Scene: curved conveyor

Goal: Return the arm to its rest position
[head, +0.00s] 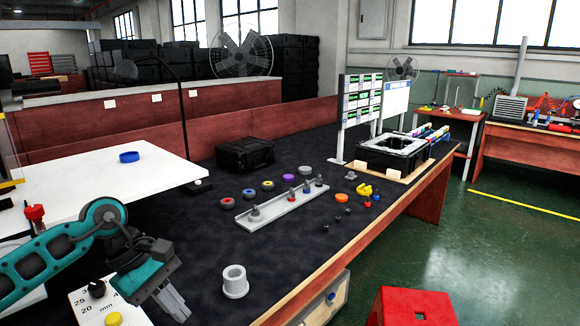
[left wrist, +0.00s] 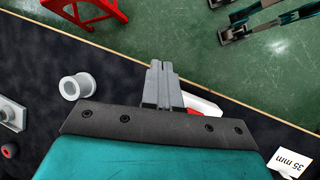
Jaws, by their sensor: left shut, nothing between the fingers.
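My left arm, teal and dark, comes in from the left in the head view. Its gripper (head: 174,300) is low in the picture, over the near left part of the dark table. The fingers lie together, shut, with nothing held. In the left wrist view the grey fingers (left wrist: 162,85) are also together and point up towards the table's edge. A grey flanged tube (head: 235,282) stands on the table to the right of the gripper, apart from it. It also shows in the left wrist view (left wrist: 76,87).
A grey rail with pegs (head: 275,207) and several coloured rings lie mid-table. A black case (head: 244,155) and a dark crate (head: 400,150) stand further back. A white panel (head: 100,165) is at left. A red stool (head: 415,307) stands beyond the table's right edge.

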